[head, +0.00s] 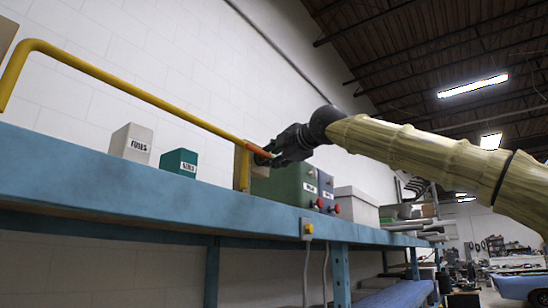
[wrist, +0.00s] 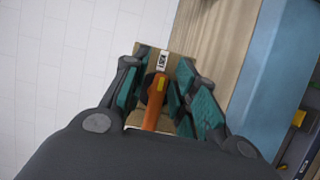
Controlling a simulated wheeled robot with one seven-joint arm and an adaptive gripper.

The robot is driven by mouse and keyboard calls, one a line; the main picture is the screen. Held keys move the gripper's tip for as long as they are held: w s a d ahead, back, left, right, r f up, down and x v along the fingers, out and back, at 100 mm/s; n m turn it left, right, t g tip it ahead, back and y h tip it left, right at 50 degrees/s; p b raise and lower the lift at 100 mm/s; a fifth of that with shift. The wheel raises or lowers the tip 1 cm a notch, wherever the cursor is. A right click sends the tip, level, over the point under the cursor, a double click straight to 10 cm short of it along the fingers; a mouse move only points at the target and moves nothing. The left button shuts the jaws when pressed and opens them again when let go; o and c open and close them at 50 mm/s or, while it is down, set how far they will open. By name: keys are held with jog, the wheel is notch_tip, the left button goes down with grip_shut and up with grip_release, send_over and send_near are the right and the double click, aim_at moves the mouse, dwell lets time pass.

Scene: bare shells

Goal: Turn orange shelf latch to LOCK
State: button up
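The orange latch (wrist: 152,115) shows in the wrist view as a bar with a yellow mark near its far end, in front of a tan board (wrist: 151,60). A small white label (wrist: 163,60) sits on the board beyond it; its lettering is too small to read surely. My gripper (wrist: 158,88) has its teal-padded fingers on either side of the latch, with gaps that look open. In the head view the orange latch (head: 257,149) is at the tip of my gripper (head: 268,155), by the end of the yellow rail. The fingers partly hide it there.
A yellow rail (head: 130,90) runs above the blue shelf (head: 110,185). On the shelf stand a white labelled box (head: 131,143), a teal box (head: 179,162), a green case (head: 285,185) with red knobs, and a grey bin (head: 357,206). A white wall is behind.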

jog(key=shift+s+f, duration=0.1)
jog(key=shift+s, duration=0.1)
jog(key=v, duration=1.1)
jog(key=shift+s+d, duration=0.2)
jog(key=shift+d, duration=0.15)
dwell(0.4)
